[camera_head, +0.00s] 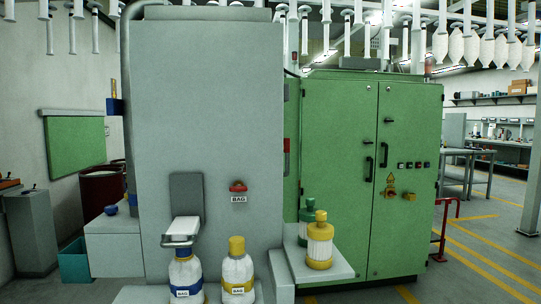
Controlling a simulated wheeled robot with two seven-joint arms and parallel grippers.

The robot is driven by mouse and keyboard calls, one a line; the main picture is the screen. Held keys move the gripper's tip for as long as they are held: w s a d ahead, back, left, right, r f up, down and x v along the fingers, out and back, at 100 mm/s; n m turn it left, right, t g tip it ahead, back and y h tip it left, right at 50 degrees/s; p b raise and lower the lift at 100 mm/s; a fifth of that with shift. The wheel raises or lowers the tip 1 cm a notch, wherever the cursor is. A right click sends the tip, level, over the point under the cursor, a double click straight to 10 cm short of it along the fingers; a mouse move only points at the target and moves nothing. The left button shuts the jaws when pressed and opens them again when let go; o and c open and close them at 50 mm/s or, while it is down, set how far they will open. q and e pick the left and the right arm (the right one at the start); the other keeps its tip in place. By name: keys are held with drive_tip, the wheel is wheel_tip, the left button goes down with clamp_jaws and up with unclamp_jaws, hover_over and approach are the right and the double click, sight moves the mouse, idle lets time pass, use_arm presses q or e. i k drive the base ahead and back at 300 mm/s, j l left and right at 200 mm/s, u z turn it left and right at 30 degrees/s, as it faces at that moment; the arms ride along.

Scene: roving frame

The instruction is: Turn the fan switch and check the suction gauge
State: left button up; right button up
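A green two-door cabinet (340,150) stands right of centre, with dark door handles. On its right door is a yellow-and-red rotary switch (390,193) below a yellow warning sign (390,178). A row of small buttons (412,165) sits to the upper right of the switch. Whether any of these is the fan switch I cannot tell. A red knob (238,187) above a plate marked BAG is on the front of a tall grey cabinet (225,100). I cannot make out a suction gauge. Neither of my grippers is in view.
Two white bottles with blue (186,275) and yellow (238,272) bands stand in front of the grey cabinet. Green (306,222) and yellow (319,245) canisters stand on a grey shelf (337,268). A red rail (443,232) stands beside the green cabinet. Open floor lies at right.

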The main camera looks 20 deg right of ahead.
sight(286, 142)
drive_tip(key=i+l, duration=0.25)
drive_tip(key=i+l+u, duration=0.1)
drive_tip(key=i+l, duration=0.15)
drive_tip(key=l, duration=0.25)
drive_tip(key=i+l, duration=0.25)
drive_tip(key=l, duration=0.15)
drive_tip(key=i+l, duration=0.25)
drive_tip(key=l, duration=1.05)
drive_tip(key=i+u, duration=0.05)
